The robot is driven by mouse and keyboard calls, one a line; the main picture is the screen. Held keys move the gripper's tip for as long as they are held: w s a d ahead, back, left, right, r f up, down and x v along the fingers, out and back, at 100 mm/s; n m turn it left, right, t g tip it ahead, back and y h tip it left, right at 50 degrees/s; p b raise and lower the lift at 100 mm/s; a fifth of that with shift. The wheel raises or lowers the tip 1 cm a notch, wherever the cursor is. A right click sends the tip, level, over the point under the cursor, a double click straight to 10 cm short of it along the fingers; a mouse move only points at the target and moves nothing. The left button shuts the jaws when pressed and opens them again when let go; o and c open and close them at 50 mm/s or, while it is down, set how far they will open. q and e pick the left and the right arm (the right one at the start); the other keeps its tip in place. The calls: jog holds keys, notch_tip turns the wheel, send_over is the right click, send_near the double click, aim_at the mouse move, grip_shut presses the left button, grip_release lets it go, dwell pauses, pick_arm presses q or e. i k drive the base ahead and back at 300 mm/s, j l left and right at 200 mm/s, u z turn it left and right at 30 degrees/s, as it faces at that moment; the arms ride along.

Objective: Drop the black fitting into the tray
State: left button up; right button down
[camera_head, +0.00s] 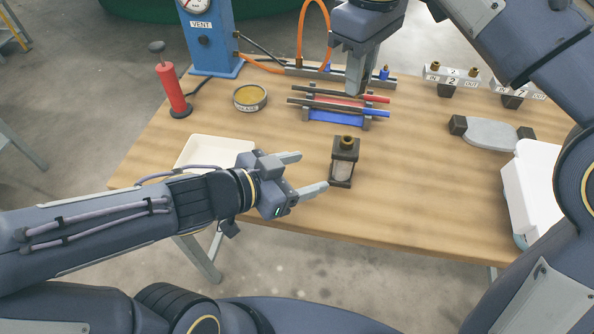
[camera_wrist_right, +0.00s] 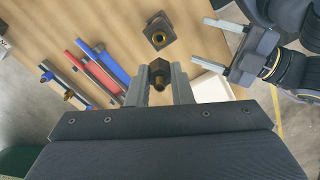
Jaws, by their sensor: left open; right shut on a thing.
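The black fitting (camera_wrist_right: 159,68), dark with a brass-coloured end, is between the fingers of my right gripper (camera_wrist_right: 160,76), which is shut on it. In the head view my right gripper (camera_head: 358,90) points down above the back middle of the table, and the fitting cannot be made out there. The shallow white tray (camera_head: 212,151) lies at the table's left front, partly behind my left arm, and shows partly in the right wrist view (camera_wrist_right: 212,89). My left gripper (camera_head: 311,171) is open and empty, its fingers pointing right, in front of the tray's right side.
A black block with a brass top (camera_head: 343,160) stands right of my left gripper. A rack with red and blue rods (camera_head: 338,107) lies below my right gripper. A tin (camera_head: 249,97) and a red cylinder (camera_head: 173,90) are at back left. A white bin (camera_head: 532,190) is at right.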

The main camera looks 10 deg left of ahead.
aim_at(225, 168)
jog(key=k, duration=1)
